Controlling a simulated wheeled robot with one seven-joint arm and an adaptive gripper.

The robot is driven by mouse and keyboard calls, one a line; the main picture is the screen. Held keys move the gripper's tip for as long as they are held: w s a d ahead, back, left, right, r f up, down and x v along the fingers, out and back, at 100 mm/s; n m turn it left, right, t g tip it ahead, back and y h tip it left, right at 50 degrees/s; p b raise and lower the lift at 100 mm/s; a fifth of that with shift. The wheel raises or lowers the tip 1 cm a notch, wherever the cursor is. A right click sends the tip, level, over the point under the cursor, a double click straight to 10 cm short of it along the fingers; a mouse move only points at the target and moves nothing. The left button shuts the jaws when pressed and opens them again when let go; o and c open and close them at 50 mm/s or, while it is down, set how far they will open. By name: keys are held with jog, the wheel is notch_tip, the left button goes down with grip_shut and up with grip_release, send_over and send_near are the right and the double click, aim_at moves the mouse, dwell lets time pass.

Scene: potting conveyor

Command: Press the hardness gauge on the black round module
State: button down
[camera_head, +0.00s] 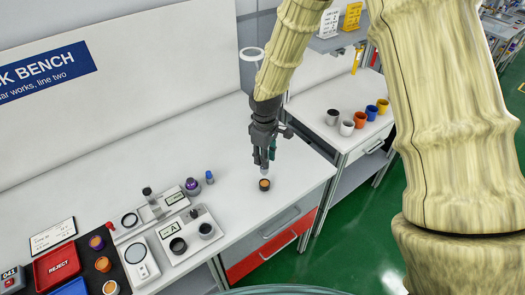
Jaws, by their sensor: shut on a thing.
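My gripper (265,155) points down over the right part of the white bench. It is shut on a slim hardness gauge (264,171), mostly hidden by the fingers, with a pale lower end showing. Just below the gauge, a small black round module (264,187) with an orange top stands upright on the bench. The gauge tip is close above the module; I cannot tell whether they touch.
At the left are a red REJECT tray (57,266), a dark mat with round modules, a white plate marked A (190,234) with dark round pieces, and a purple-topped module (192,186). Coloured cups (360,119) stand on the right bench. The bench around the module is clear.

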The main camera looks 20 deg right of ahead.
jog(key=shift+s+r, duration=0.2)
jog(key=shift+s, duration=0.1)
jog(key=shift+w+d+f, duration=0.1)
jog(key=shift+w, duration=0.15)
jog(key=shift+s+f, duration=0.2)
jog(key=shift+f, duration=0.55)
notch_tip(320, 180, down, 2)
jog(key=shift+w+b, duration=0.1)
jog(key=shift+b, duration=0.55)
jog(key=shift+f, duration=0.45)
jog(key=shift+f, duration=0.7)
dwell(2.2)
jog(key=shift+r, duration=0.15)
jog(key=shift+r+p, duration=1.95)
jog(key=shift+r, duration=0.95)
